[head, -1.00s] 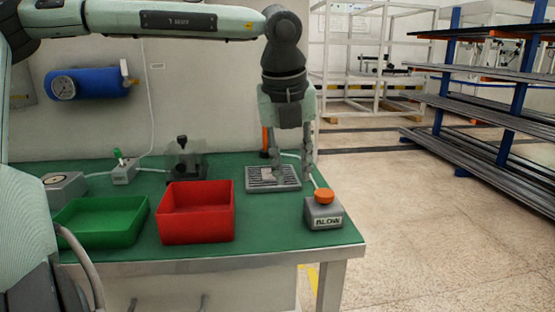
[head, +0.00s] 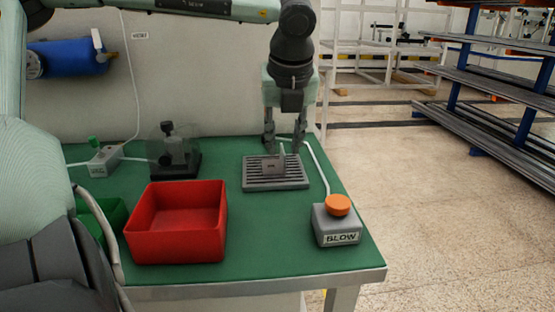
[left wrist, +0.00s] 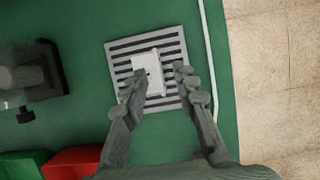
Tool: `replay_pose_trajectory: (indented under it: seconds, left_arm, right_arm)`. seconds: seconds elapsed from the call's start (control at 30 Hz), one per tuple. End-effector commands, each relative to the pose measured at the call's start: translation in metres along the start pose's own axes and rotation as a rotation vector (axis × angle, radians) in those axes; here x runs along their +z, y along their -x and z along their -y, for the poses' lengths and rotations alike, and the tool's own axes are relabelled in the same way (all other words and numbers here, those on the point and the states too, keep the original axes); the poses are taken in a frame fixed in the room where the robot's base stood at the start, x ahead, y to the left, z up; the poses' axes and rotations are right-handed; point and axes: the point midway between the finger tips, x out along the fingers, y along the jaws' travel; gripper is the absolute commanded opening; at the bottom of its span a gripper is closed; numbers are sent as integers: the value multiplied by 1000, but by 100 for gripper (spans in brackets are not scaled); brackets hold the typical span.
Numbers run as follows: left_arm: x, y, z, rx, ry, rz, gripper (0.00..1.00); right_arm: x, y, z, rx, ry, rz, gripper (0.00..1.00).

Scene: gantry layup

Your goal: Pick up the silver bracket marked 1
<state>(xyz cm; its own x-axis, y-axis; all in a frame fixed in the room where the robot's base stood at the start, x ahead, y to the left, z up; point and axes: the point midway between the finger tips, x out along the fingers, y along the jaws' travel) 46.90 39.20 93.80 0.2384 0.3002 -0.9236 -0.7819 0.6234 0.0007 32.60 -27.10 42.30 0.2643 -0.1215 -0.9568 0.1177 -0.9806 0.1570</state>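A small silver bracket (head: 274,166) rests on a grey slotted tray (head: 250,183) on the green table. Its mark is too small to read. My left gripper (head: 284,147) points down over the back part of the tray, with its fingers apart. In the left wrist view the bracket (left wrist: 146,66) shows as a pale plate with a dark hole. There the open left gripper (left wrist: 159,78) has one finger overlapping the bracket's lower left side and the other just to its right. Contact cannot be told. My right gripper is not in view.
A red bin (head: 180,251) and a partly hidden green bin (head: 116,215) stand left of the tray. A grey BLOW box with an orange button (head: 338,205) stands at front right. A dark fixture (head: 178,158) stands behind the red bin. A white hose runs right of the tray.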

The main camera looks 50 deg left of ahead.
Motion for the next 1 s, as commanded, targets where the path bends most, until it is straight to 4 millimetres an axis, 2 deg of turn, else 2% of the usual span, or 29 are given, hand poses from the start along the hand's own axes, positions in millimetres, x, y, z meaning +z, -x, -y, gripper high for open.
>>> replay_pose_trajectory:
  seconds: [0.1,0.2,0.47,0.7,1.0]
  left_arm:
    - [-1,-17,-1,0,0,-4,28]
    - [-1,-26,-2,0,0,-3,28]
    - [0,-28,-1,-2,0,0,28]
    - [0,-28,-1,-2,0,0,0]
    - [0,-28,-1,-2,0,0,0]
  right_arm:
    - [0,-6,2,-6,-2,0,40]
    - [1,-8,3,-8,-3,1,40]
    - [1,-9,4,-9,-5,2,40]
    - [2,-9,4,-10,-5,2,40]
    - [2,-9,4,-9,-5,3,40]
